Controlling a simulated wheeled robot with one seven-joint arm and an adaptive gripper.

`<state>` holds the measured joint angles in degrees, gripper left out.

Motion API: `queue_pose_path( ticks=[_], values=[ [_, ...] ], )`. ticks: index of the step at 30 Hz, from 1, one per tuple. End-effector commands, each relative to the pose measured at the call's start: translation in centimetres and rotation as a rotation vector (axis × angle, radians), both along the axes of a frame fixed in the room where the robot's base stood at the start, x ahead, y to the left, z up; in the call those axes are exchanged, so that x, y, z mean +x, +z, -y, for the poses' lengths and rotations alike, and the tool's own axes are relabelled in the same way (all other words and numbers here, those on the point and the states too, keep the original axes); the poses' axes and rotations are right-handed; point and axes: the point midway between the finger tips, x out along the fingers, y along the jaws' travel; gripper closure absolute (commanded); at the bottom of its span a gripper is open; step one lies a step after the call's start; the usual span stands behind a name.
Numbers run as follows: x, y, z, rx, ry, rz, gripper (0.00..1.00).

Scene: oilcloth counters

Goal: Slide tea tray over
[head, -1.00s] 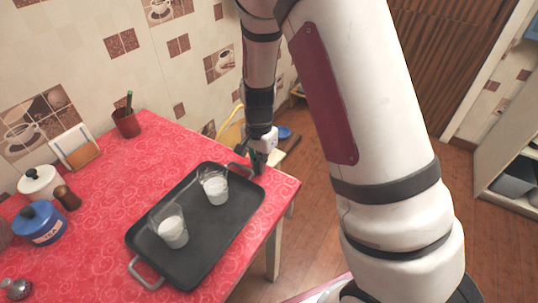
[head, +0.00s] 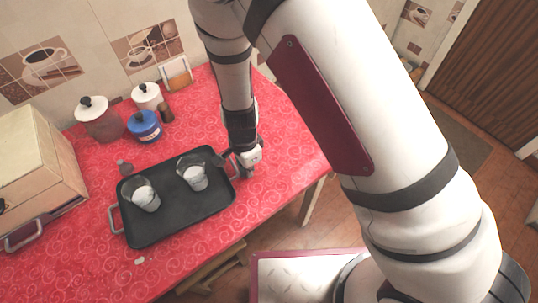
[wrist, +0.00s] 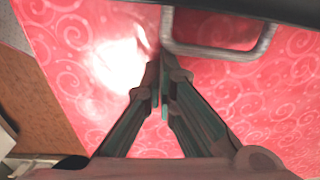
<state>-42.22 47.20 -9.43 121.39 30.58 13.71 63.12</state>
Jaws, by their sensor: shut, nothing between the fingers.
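The black tea tray (head: 185,216) lies flat on the red patterned counter in the head view, with a metal handle at each end. Two clear glasses with white contents stand upright on it, a left glass (head: 145,196) and a right glass (head: 192,175). My gripper (head: 248,174) is low over the counter just beyond the tray's right end. In the wrist view my gripper (wrist: 163,78) is shut and empty, its tips beside one end of the tray handle (wrist: 215,52). I cannot tell whether they touch it.
A wooden box (head: 38,175) stands left. The counter (head: 290,150) is clear at right.

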Motion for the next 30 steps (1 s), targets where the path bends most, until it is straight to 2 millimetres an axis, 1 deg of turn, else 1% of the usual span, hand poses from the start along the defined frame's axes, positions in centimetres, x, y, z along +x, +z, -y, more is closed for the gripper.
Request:
queue_pose_path(
  ticks=[1,4,16,20,23,27,30],
  values=[
    [-0.6,0.2,-0.8,0.0,0.003,0.0,1.0],
    [-1.1,0.1,-1.6,0.0,0.001,0.0,1.0],
    [-1.1,0.0,-1.8,0.001,-0.001,0.001,1.0],
    [-0.6,-0.1,-1.4,0.001,-0.002,0.001,1.0],
    [0.4,-0.1,-0.5,0.0,-0.005,0.002,1.0],
    [2.2,-0.2,1.3,0.0,-0.004,0.001,1.0],
    [2.0,2.2,0.9,0.003,0.003,0.004,1.0]
  ],
)
